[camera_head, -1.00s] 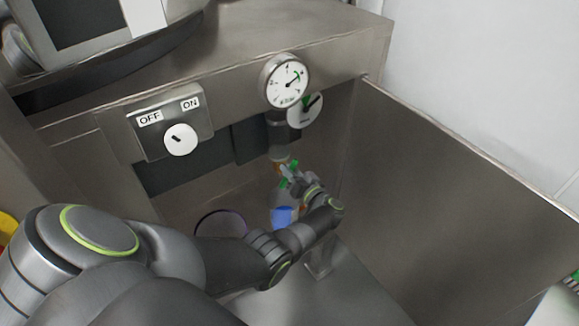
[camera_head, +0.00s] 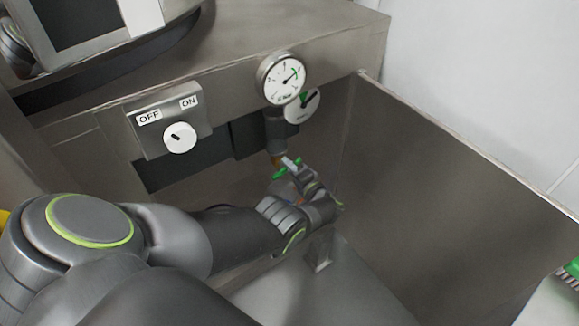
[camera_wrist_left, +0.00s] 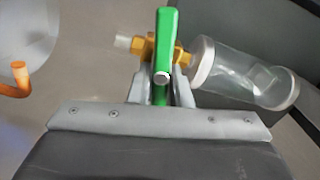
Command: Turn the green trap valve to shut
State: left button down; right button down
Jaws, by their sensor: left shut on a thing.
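The green trap valve handle (camera_head: 279,174) is a small lever under the pipe below the gauges in the head view. In the left wrist view the green handle (camera_wrist_left: 166,40) stands upright in the picture, across a brass valve body (camera_wrist_left: 144,48). A clear cylinder (camera_wrist_left: 248,75) joins the body on the right. My left gripper (camera_head: 291,164) is at the handle; in the wrist view its fingers (camera_wrist_left: 160,90) are shut on the lower part of the handle. The finger contact is partly hidden by the handle. My right gripper is not in view.
A round gauge (camera_head: 282,77) and a second dial (camera_head: 302,106) sit above the valve. An OFF/ON switch (camera_head: 180,137) is to the left. A steel side panel (camera_head: 450,190) bounds the recess on the right. An orange hooked part (camera_wrist_left: 15,87) shows in the wrist view.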

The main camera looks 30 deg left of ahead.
pick_arm(q)
jog(key=shift+f+m, duration=0.2)
jog(key=shift+m, duration=1.2)
jog(key=c, duration=1.3)
grip_release()
jog(key=shift+c, duration=0.2)
jog(key=p+v, duration=0.1)
jog(key=v, duration=1.6)
jog(key=shift+d+p, duration=0.25)
jog(key=shift+p, duration=0.1)
